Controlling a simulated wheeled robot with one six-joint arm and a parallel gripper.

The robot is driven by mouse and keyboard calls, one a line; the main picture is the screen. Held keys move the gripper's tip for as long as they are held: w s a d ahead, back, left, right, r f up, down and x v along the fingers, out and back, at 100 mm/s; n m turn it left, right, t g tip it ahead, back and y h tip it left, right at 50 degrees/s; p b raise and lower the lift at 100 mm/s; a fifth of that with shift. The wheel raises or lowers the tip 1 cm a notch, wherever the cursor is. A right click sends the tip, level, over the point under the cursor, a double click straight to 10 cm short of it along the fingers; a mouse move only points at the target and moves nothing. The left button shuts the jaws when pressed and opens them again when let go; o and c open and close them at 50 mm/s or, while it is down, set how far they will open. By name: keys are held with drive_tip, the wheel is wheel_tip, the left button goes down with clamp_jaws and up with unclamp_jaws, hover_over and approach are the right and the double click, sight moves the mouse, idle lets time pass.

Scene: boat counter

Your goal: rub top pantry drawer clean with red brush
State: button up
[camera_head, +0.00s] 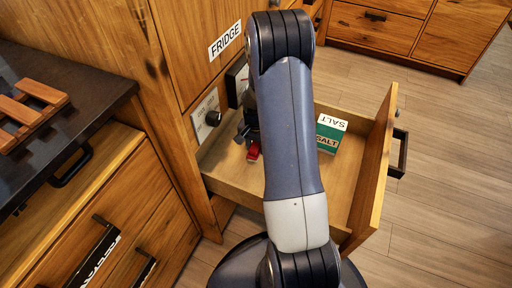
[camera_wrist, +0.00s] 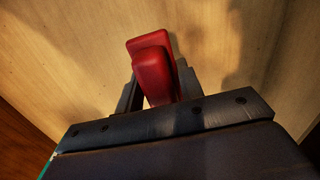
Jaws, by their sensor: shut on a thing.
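The open drawer (camera_head: 233,177) has a light wood floor and stands pulled out below the fridge door. My gripper (camera_head: 249,143) is inside the drawer's outline, partly hidden behind my arm. It is shut on the red brush (camera_head: 253,152), of which only a small red part shows in the head view. In the wrist view the red brush (camera_wrist: 152,70) sits between the fingers, over the pale wood drawer floor (camera_wrist: 75,55). The brush's bristles are hidden, so I cannot tell whether they touch the wood.
A green and white salt box (camera_head: 329,138) stands in the drawer, right of my arm. The drawer front (camera_head: 374,170) with a dark handle juts out at right. A dark counter (camera_head: 70,125) with a wooden rack (camera_head: 28,112) is at left. Wood floor is free at right.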

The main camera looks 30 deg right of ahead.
sight(256, 143)
drive_tip(key=shift+r, duration=0.7)
drive_tip(key=shift+r+p, duration=1.3)
drive_tip(key=shift+r, duration=0.25)
